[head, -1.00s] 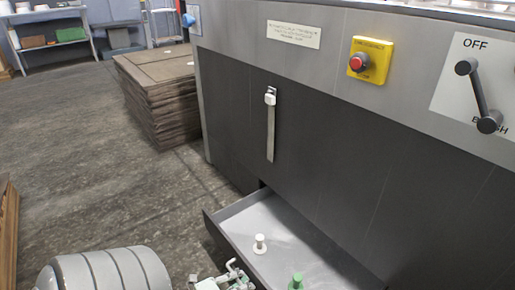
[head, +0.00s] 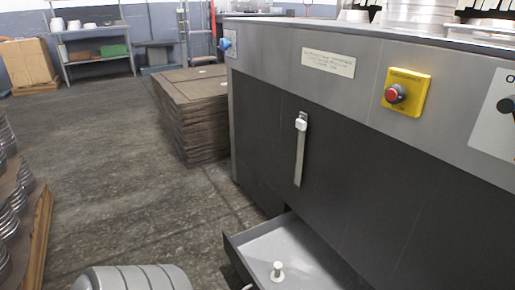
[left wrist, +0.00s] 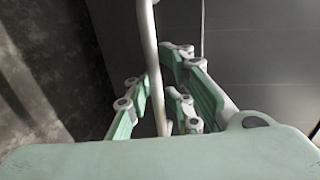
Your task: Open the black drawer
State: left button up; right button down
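The black drawer (head: 233,245) stands pulled out from the dark front of the machine, low in the head view. Its light grey inside shows, with a small white knob-like piece (head: 278,270) in it. The near part of the drawer is cut off by the lower edge. In the left wrist view, a pale metal bar, the drawer's handle (left wrist: 151,50), runs between the green-padded fingers of my left gripper (left wrist: 157,88). The fingers sit close on both sides of the bar and look shut on it. My right gripper is in neither view.
The machine front carries a yellow box with a red button (head: 405,93) and a hanging latch strap (head: 299,150). A stack of brown sheets (head: 190,115) stands beyond it. A wooden pallet (head: 38,240) is at left. The floor (head: 125,180) between is clear.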

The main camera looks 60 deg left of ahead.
pick_arm(q)
jog(key=d+v, duration=0.1)
jog(key=v, duration=1.1)
jog(key=shift+a, duration=0.5)
jog(key=shift+r, duration=0.1)
